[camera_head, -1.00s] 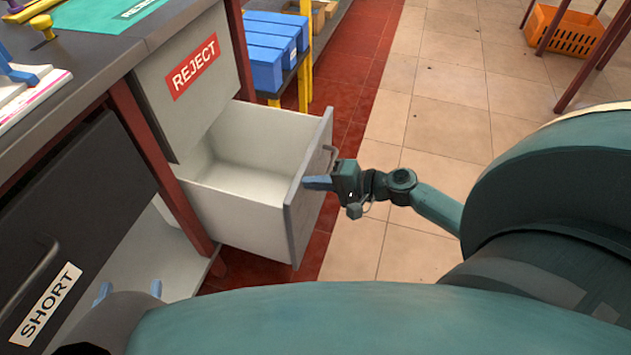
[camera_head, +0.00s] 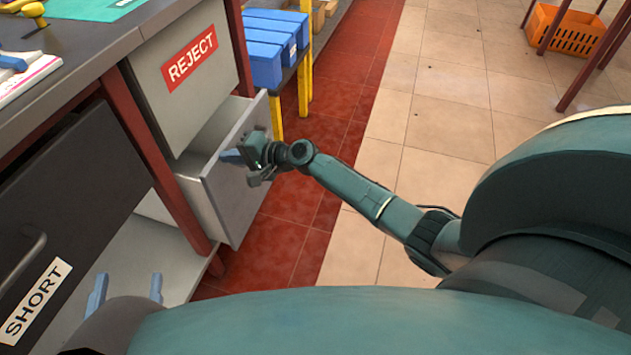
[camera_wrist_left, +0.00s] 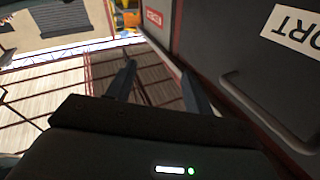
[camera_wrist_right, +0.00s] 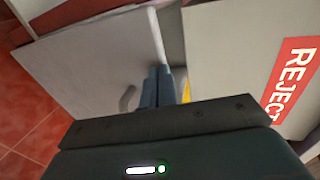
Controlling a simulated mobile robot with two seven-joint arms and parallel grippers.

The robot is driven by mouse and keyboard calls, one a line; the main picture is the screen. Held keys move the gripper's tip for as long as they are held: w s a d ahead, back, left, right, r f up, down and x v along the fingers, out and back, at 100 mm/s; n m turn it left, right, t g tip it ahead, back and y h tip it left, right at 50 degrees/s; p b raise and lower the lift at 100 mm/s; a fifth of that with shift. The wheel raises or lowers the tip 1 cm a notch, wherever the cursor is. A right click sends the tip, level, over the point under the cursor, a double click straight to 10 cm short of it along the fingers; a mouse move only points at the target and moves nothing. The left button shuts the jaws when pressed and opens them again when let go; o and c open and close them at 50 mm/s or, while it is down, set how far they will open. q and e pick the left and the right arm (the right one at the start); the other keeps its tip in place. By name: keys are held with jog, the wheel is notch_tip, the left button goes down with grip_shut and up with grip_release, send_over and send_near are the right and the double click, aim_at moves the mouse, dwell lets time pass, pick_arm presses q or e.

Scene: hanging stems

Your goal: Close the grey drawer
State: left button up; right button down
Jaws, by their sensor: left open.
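The grey drawer (camera_head: 238,185) below the REJECT panel is partly out, with a strip of its inside showing. Its front also shows in the right wrist view (camera_wrist_right: 95,60), with a handle (camera_wrist_right: 127,98). My right gripper (camera_head: 232,157) is at the drawer front, near the upper edge. Its blue fingers are together with nothing seen between them; they overlap the front in the right wrist view, and contact is hard to confirm. My left gripper (camera_head: 127,286) is open and empty at the lower left, beside the black SHORT front (camera_head: 70,215).
The REJECT panel (camera_head: 190,85) is above the drawer, under the grey worktop (camera_head: 85,45). A red post (camera_head: 165,160) stands left of the drawer. Blue bins (camera_head: 270,45) sit on a yellow-legged rack behind. The floor (camera_head: 420,130) to the right is clear.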

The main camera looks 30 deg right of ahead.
pick_arm(q)
jog(key=b, duration=0.2)
jog(key=shift+d+n+h+b, duration=0.3)
jog(key=shift+d+h, duration=0.05)
jog(key=shift+h, duration=0.05)
pick_arm(e)
jog(key=w+a, duration=0.4)
jog(key=w, duration=0.1)
jog(key=shift+w+a, duration=0.3)
jog(key=shift+a+r, duration=0.1)
jog(key=shift+r, duration=0.1)
pick_arm(q)
jog(key=shift+d+r, duration=0.1)
